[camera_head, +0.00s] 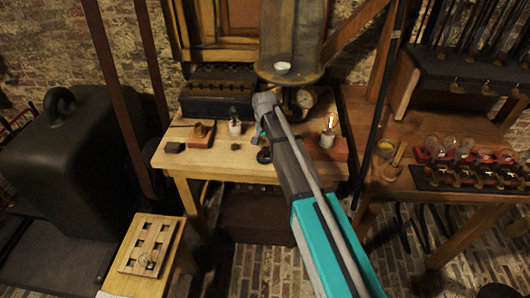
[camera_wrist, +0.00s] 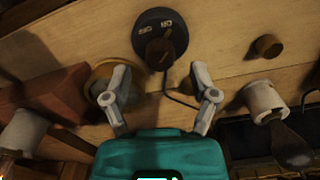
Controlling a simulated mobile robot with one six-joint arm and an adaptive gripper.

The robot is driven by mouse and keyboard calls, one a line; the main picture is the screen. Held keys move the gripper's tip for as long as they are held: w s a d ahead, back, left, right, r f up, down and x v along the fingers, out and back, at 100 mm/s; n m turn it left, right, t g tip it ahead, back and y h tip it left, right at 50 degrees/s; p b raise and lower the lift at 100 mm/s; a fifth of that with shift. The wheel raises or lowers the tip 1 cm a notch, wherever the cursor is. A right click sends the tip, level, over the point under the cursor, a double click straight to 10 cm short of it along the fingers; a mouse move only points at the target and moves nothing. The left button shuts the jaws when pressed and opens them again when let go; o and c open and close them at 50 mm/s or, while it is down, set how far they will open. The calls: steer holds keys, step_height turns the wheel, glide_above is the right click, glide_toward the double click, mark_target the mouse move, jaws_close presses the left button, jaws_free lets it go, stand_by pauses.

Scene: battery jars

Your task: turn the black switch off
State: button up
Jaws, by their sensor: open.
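The black switch (camera_wrist: 147,24) is a round black disc with ON and OFF lettering and a dark brown knob (camera_wrist: 160,53). It is just beyond my fingertips in the wrist view, and I cannot tell which label the knob points to. In the head view the switch (camera_head: 264,156) is small and dark on the light wooden table, partly beside my arm. My gripper (camera_wrist: 161,82) is open and empty, its two grey fingers apart, with the knob beyond the gap. In the head view my gripper (camera_head: 262,122) is over the table, partly hidden by my arm.
A glowing bulb (camera_head: 331,122) stands on a red block (camera_head: 334,148) right of my arm. A dark battery box (camera_head: 218,95) is behind. The table's (camera_head: 210,158) front left is mostly clear.

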steer(key=shift+f+b, duration=0.75)
steer(key=shift+f, duration=0.3)
jaws_close()
